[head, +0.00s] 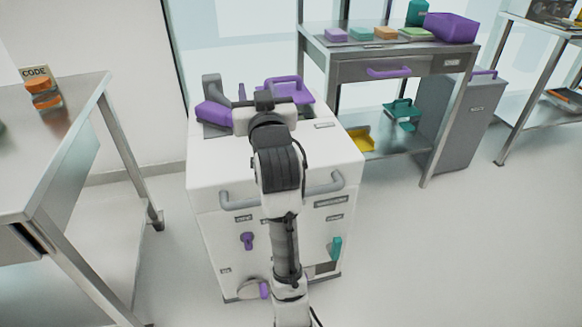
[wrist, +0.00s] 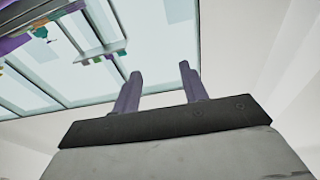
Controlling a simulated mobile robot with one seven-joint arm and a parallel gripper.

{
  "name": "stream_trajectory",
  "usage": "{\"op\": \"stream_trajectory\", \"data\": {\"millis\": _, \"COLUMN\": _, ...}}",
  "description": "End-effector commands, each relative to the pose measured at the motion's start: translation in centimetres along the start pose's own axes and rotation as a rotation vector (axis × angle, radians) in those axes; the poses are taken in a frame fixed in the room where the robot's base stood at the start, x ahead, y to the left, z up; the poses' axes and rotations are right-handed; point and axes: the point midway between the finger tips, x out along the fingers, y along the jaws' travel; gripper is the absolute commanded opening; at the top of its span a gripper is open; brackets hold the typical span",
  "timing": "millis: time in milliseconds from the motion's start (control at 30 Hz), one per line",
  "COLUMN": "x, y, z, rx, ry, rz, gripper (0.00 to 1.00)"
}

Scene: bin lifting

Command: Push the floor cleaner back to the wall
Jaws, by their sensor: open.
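The floor cleaner appears to be the white boxy machine (head: 215,190) in the middle of the head view. It has a grey bar handle across its front, purple and teal knobs below, and purple and grey parts on top. My arm reaches up in front of it and hides the middle of its front. My gripper (wrist: 160,72) is open, with two purplish fingers apart and nothing between them in the wrist view. In the head view its end is near the machine's top, mostly hidden behind my wrist; I cannot tell whether it touches.
The wall (head: 120,80) and windows are behind. Floor (head: 460,250) at front right is clear.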

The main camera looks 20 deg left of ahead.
Motion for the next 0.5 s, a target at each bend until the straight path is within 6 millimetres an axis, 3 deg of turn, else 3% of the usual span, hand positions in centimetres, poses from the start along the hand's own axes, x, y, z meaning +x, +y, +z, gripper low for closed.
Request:
{"op": "stream_trajectory", "data": {"millis": 33, "x": 0.0, "y": 4.0, "z": -0.2, "rx": 0.028, "ry": -0.062, "rz": 0.060, "gripper": 0.43}}
{"op": "stream_trajectory", "data": {"millis": 100, "x": -1.0, "y": 8.7, "z": 1.9, "rx": 0.094, "ry": -0.146, "rz": 0.121, "gripper": 0.43}}
{"op": "stream_trajectory", "data": {"millis": 233, "x": -4.8, "y": 15.6, "z": 7.7, "rx": 0.325, "ry": -0.318, "rz": 0.194, "gripper": 0.43}}
{"op": "stream_trajectory", "data": {"millis": 333, "x": -8.7, "y": 17.6, "z": 13.2, "rx": 0.597, "ry": -0.437, "rz": 0.193, "gripper": 0.43}}
{"op": "stream_trajectory", "data": {"millis": 400, "x": -11.4, "y": 17.2, "z": 16.4, "rx": 0.811, "ry": -0.498, "rz": 0.164, "gripper": 0.43}}
{"op": "stream_trajectory", "data": {"millis": 500, "x": -14.5, "y": 15.6, "z": 19.5, "rx": 1.090, "ry": -0.553, "rz": 0.105, "gripper": 0.43}}
